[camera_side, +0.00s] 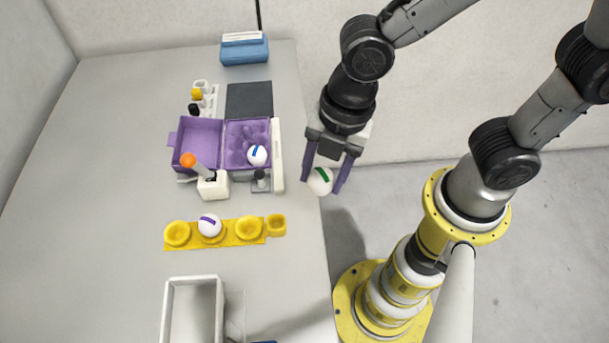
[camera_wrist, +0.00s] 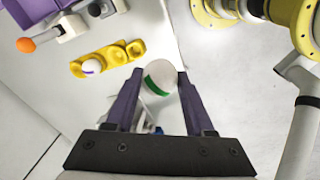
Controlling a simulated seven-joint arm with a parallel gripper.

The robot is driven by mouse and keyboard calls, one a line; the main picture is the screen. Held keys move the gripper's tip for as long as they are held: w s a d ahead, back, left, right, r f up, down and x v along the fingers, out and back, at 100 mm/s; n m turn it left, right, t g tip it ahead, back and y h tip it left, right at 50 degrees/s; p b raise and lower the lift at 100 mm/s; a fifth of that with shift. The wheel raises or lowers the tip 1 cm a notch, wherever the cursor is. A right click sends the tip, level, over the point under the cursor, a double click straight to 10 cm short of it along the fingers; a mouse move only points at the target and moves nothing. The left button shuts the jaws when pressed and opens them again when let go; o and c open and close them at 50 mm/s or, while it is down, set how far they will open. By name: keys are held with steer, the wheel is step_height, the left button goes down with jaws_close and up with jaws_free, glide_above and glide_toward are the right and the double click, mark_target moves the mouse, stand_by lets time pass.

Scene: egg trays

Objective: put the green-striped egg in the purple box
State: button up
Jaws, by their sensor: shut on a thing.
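The green-striped egg (camera_side: 319,181) is white with a green band. My gripper (camera_side: 326,178) is shut on it and holds it up near the right edge of the table. In the wrist view the egg (camera_wrist: 159,78) sits between the purple fingertips of my gripper (camera_wrist: 158,85). The purple box (camera_side: 202,133) stands open on the table, left of my gripper. Its lid is laid back on one side, and the other side has egg hollows. A blue-striped egg (camera_side: 257,155) lies in the hollowed side; other hollows look empty.
A yellow tray (camera_side: 168,243) in front of the box holds a purple-striped egg (camera_side: 209,225). A white device with an orange ball (camera_side: 188,160) stands at the box's front edge. A white bar (camera_side: 278,160) lies right of the box. A white bin (camera_side: 193,279) is nearer.

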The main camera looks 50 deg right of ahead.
steer(key=shift+s+d+r, duration=0.1)
steer(key=shift+s+d, duration=0.05)
steer(key=w+a+r+n, duration=0.1)
steer(key=w+a+r, duration=0.1)
steer(key=w, duration=0.6)
steer(key=w+a+r+n, duration=0.1)
steer(key=w+a+r, duration=0.1)
steer(key=w, duration=0.6)
steer(key=w+d+f, duration=0.3)
steer(key=w+d, duration=0.1)
steer(key=w, duration=0.6)
steer(key=w+d+f+m, duration=0.2)
steer(key=w+d+f, duration=0.3)
steer(key=d+f, duration=0.15)
steer(key=shift+d+f, duration=0.2)
steer(key=shift+f, duration=1.5)
steer(key=shift+d+f, duration=0.15)
steer(key=shift+f, duration=1.55)
steer(key=shift+f, duration=0.2)
steer(key=o, duration=0.9)
